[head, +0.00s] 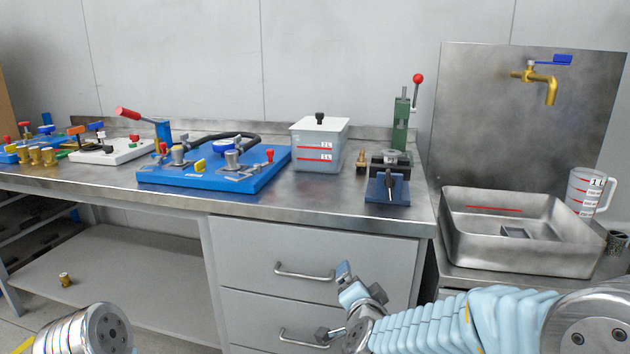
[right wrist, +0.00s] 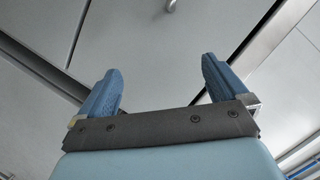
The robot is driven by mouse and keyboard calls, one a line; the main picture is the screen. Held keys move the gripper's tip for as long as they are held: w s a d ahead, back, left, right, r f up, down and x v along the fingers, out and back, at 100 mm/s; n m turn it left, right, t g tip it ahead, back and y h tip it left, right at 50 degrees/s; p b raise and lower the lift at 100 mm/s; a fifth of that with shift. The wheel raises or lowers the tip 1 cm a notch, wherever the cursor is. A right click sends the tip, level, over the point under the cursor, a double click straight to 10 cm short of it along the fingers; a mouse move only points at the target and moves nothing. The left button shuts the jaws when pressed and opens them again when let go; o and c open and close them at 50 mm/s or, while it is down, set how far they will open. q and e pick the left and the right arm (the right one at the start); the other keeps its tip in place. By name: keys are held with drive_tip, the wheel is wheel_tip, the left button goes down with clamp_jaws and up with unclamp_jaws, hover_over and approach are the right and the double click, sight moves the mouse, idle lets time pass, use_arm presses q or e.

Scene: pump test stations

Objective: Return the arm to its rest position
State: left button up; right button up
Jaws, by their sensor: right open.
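My right gripper (head: 335,302) is in front of the grey drawer cabinet, below the bench top, with its arm coming in from the lower right. In the right wrist view my right gripper (right wrist: 160,85) has its two blue fingers spread wide apart, with nothing between them. Part of my left arm (head: 85,330) shows at the lower left of the head view. Its gripper is out of the picture.
The steel bench (head: 330,195) carries a blue pump board (head: 210,178), a lidded container (head: 319,145) and a green press (head: 400,130). A steel sink (head: 520,235) and measuring jug (head: 588,192) stand right. Drawers (head: 310,255) lie close behind the right gripper.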

drive_tip(key=s+f+n+g+y, duration=0.2)
drive_tip(key=s+f+n+g, duration=0.15)
drive_tip(key=f, duration=1.25)
drive_tip(key=s+a+f+n+g+y, duration=0.1)
drive_tip(key=s+f+n+g+y, duration=0.2)
drive_tip(key=s+f+g, duration=0.8)
drive_tip(key=s+f+n, duration=0.2)
drive_tip(key=s+f, duration=0.9)
drive_tip(key=s, duration=0.1)
drive_tip(key=shift+s+a+f+n+y, duration=0.25)
drive_tip(key=shift+a+f+n+y, duration=0.05)
drive_tip(key=shift+a+f+n, duration=0.05)
drive_tip(key=shift+w, duration=0.1)
